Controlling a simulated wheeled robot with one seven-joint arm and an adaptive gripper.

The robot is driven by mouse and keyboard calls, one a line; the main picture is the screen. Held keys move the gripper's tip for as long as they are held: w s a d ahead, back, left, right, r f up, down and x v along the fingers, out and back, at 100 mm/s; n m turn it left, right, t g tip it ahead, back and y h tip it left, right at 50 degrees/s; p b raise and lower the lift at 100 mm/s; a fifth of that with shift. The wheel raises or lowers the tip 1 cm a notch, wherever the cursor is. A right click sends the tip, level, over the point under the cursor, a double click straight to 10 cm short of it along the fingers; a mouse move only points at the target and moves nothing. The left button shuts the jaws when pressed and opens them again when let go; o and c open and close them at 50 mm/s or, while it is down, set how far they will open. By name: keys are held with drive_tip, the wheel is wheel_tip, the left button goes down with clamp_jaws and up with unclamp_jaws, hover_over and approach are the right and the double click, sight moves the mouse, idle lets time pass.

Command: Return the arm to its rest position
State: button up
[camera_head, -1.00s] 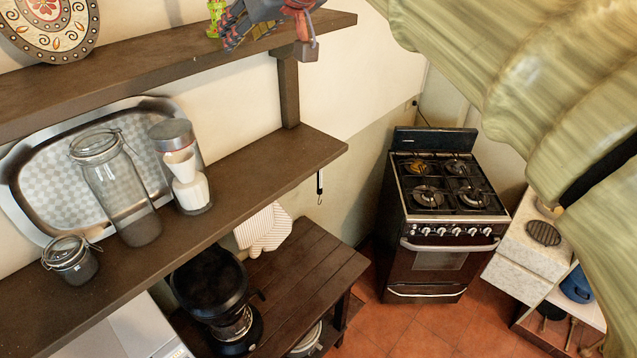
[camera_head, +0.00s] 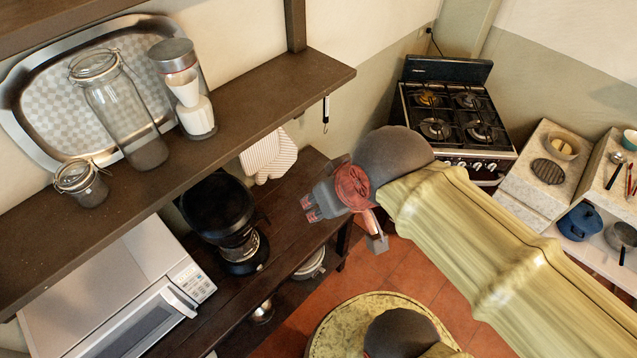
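My arm (camera_head: 490,245) is yellow-green and reaches in from the lower right. Its dark wrist ends in my gripper (camera_head: 309,208), a grey and red hand. The gripper points left, in front of the wooden wall shelf (camera_head: 262,95) and over the dark wooden table in the picture. Nothing shows in its fingers. The fingertips are small here, and I cannot tell if they are open or shut.
The shelf holds a tall glass jar (camera_head: 125,115), a small jar (camera_head: 80,183), a lidded canister (camera_head: 184,90) and a metal tray (camera_head: 30,100). Below are a coffee maker (camera_head: 225,215), the table (camera_head: 295,190) and a microwave (camera_head: 120,300). A stove (camera_head: 455,110) stands behind my arm.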

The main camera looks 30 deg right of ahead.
wheel_tip(320, 180, down, 23)
drive_tip(key=b, duration=2.3)
drive_tip(key=shift+f, duration=0.2)
